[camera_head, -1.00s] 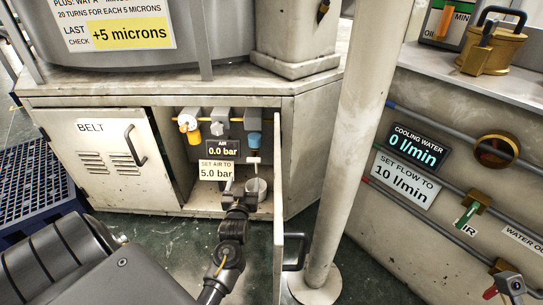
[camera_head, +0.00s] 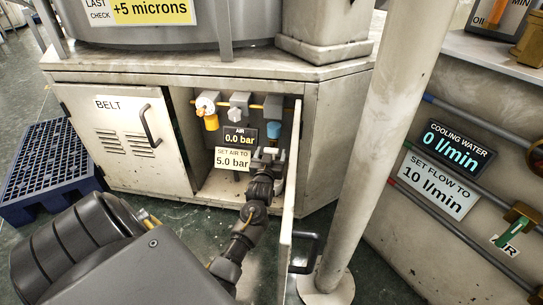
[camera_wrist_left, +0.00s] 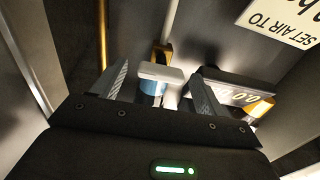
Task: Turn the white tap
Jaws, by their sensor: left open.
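The white tap (camera_wrist_left: 160,72) is a short white bar handle in the left wrist view, beside a brass fitting (camera_wrist_left: 162,55) and with something blue close to it. My left gripper (camera_wrist_left: 160,80) is open, with one finger on each side of the tap; I cannot tell whether they touch it. In the head view my left gripper (camera_head: 268,157) is inside the open cabinet, below the blue cup (camera_head: 274,130), and hides the tap. The air display (camera_head: 239,138) reads 0.0 bar. My right gripper is not in view.
A label (camera_head: 233,159) says to set air to 5.0 bar. The open cabinet door (camera_head: 291,200) stands close to the right of my left arm. A post (camera_head: 375,150) rises further right. The belt door (camera_head: 125,145) is left of the opening.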

